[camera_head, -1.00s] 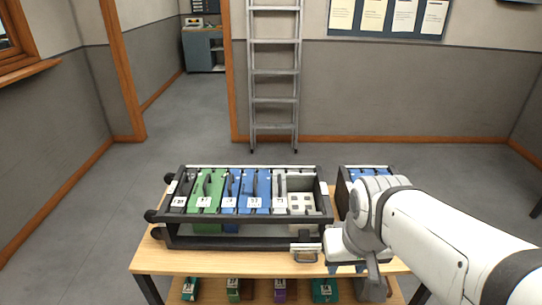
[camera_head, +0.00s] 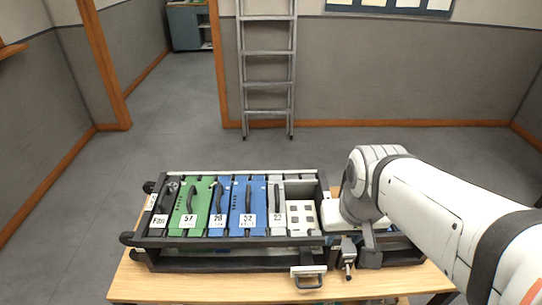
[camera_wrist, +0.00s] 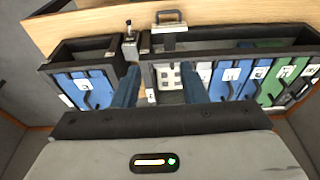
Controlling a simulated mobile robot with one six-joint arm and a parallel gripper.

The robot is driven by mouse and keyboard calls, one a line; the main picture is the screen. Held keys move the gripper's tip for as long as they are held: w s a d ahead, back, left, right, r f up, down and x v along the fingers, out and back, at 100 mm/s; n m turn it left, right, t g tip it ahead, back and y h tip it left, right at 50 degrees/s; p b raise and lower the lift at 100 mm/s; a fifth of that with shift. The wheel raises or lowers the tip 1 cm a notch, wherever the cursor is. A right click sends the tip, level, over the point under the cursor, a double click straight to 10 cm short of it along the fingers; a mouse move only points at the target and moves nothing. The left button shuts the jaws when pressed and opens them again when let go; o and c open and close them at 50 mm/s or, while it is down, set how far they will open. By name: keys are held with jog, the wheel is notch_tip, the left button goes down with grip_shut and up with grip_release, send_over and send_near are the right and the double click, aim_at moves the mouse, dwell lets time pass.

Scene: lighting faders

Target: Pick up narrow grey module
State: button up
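The narrow grey module (camera_head: 277,205) stands in the black rack (camera_head: 230,240), between a blue module and a pale panel with dark squares (camera_head: 302,215). Its label seems to read 22. In the wrist view only a thin strip of it (camera_wrist: 205,72) shows, largely behind the right finger. My gripper (camera_wrist: 160,68) is open, its two blue fingers apart with nothing held between them. The pale panel (camera_wrist: 167,77) shows between the fingers. In the head view my arm hides the fingers.
Green (camera_head: 190,205) and blue (camera_head: 247,205) modules and a black one (camera_head: 160,210) fill the rack's left side. A metal handle (camera_head: 308,278) and a small metal post (camera_head: 348,258) stand at its front. A smaller rack with blue modules (camera_wrist: 92,88) sits beside it. The wooden table (camera_head: 220,288) is bare in front.

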jog(key=w+a+f+h, duration=0.1)
jog(key=w+f+h, duration=0.1)
jog(key=w, duration=0.8)
jog(key=t, duration=0.2)
send_near(276, 191)
notch_tip(276, 191, down, 3)
jog(key=x, duration=0.8)
jog(key=shift+w+d+r, duration=0.15)
jog(key=shift+w+d, duration=0.15)
jog(key=shift+w, duration=0.15)
grip_shut()
jog(key=shift+r, duration=0.15)
